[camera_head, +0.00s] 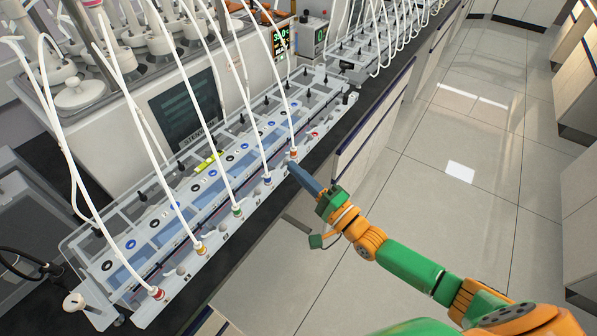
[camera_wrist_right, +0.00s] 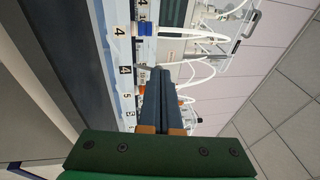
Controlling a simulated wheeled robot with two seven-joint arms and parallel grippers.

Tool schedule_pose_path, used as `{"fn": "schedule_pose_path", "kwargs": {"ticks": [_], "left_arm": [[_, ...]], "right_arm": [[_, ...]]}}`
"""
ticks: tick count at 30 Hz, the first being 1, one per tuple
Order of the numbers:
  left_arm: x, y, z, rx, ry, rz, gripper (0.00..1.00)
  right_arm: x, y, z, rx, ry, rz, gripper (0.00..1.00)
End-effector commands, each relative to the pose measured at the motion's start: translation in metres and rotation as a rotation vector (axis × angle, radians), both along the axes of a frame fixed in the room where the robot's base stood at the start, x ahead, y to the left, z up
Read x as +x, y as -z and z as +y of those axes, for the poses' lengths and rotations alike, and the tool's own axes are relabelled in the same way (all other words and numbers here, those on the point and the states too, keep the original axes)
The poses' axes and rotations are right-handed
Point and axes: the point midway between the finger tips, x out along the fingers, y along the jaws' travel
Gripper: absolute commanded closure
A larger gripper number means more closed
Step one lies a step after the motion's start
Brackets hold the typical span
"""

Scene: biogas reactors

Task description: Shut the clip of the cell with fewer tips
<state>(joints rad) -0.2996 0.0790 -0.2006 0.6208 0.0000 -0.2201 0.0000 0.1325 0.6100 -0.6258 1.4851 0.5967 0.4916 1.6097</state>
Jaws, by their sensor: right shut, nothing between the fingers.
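A long clear-walled cell unit (camera_head: 185,270) runs diagonally along the bench, with white tubes plugged into its front edge. The tube ends have coloured collars: red (camera_head: 157,293), yellow (camera_head: 201,249), green (camera_head: 238,212), blue (camera_head: 268,179) and orange (camera_head: 293,154). My right gripper (camera_head: 293,168) is shut and empty, its dark fingers close to the orange collar; contact cannot be told. In the right wrist view the shut fingers (camera_wrist_right: 153,75) point at the unit's numbered front, near labels 4 and 5, with a blue collar (camera_wrist_right: 146,29) beyond. The clips and tips are too small to tell. My left gripper is not in view.
A white instrument with a dark screen (camera_head: 186,107) stands behind the unit. A yellow-green level (camera_head: 208,162) lies on the unit. White tubes arch overhead and could obstruct. A second tubed row (camera_head: 372,45) stands farther back. The floor (camera_head: 450,130) at right is clear.

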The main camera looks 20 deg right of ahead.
Motion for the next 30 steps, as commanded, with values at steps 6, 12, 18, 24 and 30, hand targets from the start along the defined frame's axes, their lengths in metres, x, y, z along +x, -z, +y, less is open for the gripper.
{"fn": "schedule_pose_path", "kwargs": {"ticks": [6,12,18,24,30], "left_arm": [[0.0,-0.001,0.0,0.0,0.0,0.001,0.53],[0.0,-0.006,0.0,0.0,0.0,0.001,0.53],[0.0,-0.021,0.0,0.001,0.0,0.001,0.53],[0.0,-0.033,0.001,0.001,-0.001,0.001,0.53],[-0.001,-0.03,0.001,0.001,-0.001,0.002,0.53]], "right_arm": [[0.001,-0.002,0.001,0.0,0.0,-0.001,1.0],[0.003,-0.007,0.002,0.0,0.0,0.0,1.0],[0.007,-0.019,0.005,-0.028,-0.001,0.034,1.0],[0.014,-0.024,0.011,-0.08,0.0,0.103,1.0],[0.021,-0.026,0.016,-0.079,-0.001,0.1,1.0]]}}
